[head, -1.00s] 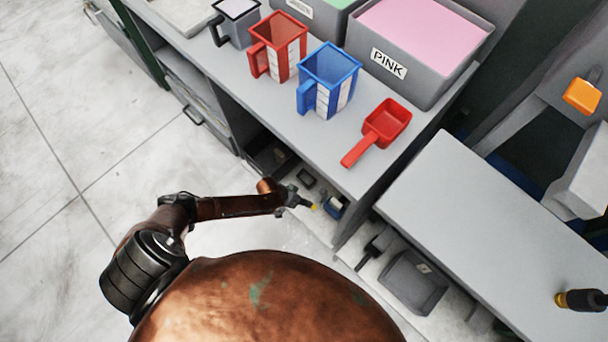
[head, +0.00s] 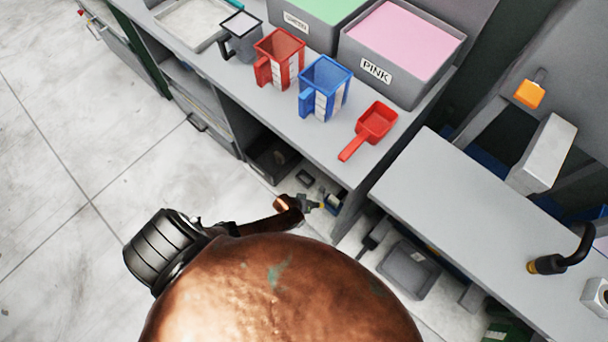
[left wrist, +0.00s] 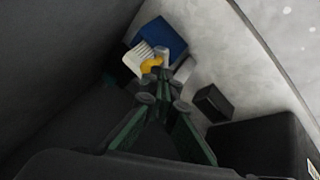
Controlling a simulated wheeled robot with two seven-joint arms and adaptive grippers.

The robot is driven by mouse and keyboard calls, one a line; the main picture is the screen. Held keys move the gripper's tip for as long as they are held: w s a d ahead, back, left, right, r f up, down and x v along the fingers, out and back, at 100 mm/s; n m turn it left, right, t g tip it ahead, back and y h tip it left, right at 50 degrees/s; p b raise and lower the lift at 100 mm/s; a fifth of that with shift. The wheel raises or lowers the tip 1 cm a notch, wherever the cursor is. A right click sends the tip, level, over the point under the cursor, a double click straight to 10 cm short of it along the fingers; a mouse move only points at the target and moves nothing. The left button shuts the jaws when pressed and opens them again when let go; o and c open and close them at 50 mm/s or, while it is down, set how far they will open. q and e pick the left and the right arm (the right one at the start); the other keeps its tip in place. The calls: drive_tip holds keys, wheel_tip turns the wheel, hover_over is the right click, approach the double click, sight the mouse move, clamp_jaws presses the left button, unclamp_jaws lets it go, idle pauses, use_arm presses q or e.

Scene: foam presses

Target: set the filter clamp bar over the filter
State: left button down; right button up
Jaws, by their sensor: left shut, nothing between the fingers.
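My left gripper (head: 316,204) reaches low at the opening under the counter. Its fingers are shut and empty, and they show from behind in the left wrist view (left wrist: 163,74). Beyond the fingertips in that view are a blue block (left wrist: 163,38), a white ribbed piece (left wrist: 141,56) and a small yellow piece (left wrist: 152,65). I cannot tell whether the fingertips touch them. I cannot make out a filter or a filter clamp bar for certain in either view. My right gripper is not in view.
On the counter stand a red jug (head: 279,58), a blue jug (head: 325,88), a red scoop (head: 371,127) and a bin marked PINK (head: 394,62). A grey bench (head: 470,205) is to the right. A grey tray (head: 408,270) lies below it. A dark block (left wrist: 213,103) lies beside the fingers. Floor at left is clear.

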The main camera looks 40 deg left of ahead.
use_arm(q)
drive_tip(key=shift+w+d+r+n+y+p, duration=0.1)
drive_tip(key=shift+w+d+n+y+p, duration=0.2)
drive_tip(key=shift+d+n+p, duration=0.35)
drive_tip(key=shift+w+d, duration=0.25)
drive_tip(key=shift+d, duration=0.4)
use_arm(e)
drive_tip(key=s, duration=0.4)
use_arm(q)
drive_tip(key=w+d+b, duration=0.2)
drive_tip(key=w+d, duration=0.2)
drive_tip(key=w, duration=0.1)
drive_tip(key=shift+d, duration=0.35)
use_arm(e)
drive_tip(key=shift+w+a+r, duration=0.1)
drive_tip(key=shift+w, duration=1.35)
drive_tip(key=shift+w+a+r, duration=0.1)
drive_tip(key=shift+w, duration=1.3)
use_arm(q)
drive_tip(key=shift+w, duration=0.2)
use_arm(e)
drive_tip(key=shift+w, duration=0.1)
